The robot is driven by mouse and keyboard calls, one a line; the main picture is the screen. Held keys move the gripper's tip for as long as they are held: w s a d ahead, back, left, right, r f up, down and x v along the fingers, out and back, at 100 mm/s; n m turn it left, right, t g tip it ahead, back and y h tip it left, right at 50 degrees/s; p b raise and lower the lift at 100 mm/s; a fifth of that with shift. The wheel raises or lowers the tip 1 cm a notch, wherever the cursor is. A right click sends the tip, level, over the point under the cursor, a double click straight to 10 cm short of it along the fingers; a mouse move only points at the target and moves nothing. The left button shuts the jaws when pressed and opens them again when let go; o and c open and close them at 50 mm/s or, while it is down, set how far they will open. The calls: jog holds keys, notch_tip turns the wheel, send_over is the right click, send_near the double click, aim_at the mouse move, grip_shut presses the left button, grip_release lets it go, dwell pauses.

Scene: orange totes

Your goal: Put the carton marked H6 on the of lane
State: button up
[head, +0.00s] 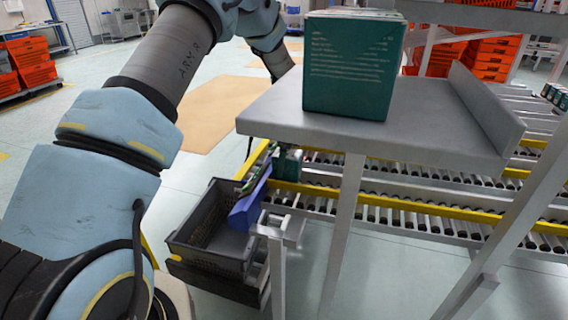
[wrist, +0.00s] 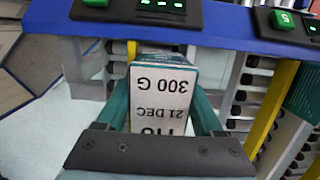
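In the wrist view a carton (wrist: 160,92) with a white label sits between the two teal fingers of my gripper (wrist: 163,105). The label reads, upside down, 300 G and 21 DEC, with a partly hidden mark that looks like H6. The fingers appear to press on both sides of it. In the head view my arm runs behind the grey table, and the gripper is hidden there. A small teal box shape (head: 290,163) shows below the table edge by the rollers; I cannot tell if it is the same carton. Roller lanes (head: 400,215) with yellow rails run below and behind the table.
A large green carton (head: 350,65) stands on the grey table (head: 420,125). A dark crate (head: 212,235) sits low beside a blue rail (head: 250,203). In the wrist view a blue rail (wrist: 220,22) with green-lit displays crosses beyond the carton. Orange totes (head: 32,62) stand at far left.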

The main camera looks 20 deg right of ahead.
jog(key=o, duration=0.5)
jog(key=r+b, duration=0.1)
jog(key=r, duration=0.2)
jog(key=d+r, duration=0.1)
jog(key=r, duration=0.3)
jog(key=s+r+b, duration=0.1)
jog(key=r, duration=0.2)
jog(key=shift+d+r+b, duration=0.15)
jog(key=shift+r+b, duration=0.15)
jog(key=shift+r, duration=0.05)
jog(key=s+a+r+n, duration=0.1)
jog(key=a+n, duration=0.5)
jog(key=a, duration=0.4)
jog(key=s+a+r+n, duration=0.15)
jog(key=a+n, duration=0.35)
jog(key=a, duration=0.5)
jog(key=s+a+n, duration=0.4)
jog(key=a, duration=0.1)
jog(key=s+a+n+h, duration=0.1)
jog(key=s+a+n, duration=0.3)
jog(key=a+n, duration=0.1)
jog(key=s+a+n, duration=0.4)
jog(key=a+n, duration=0.1)
jog(key=a, duration=0.1)
jog(key=shift+s+f+h, duration=0.1)
jog(key=shift+f+h, duration=0.1)
jog(key=shift+h, duration=0.1)
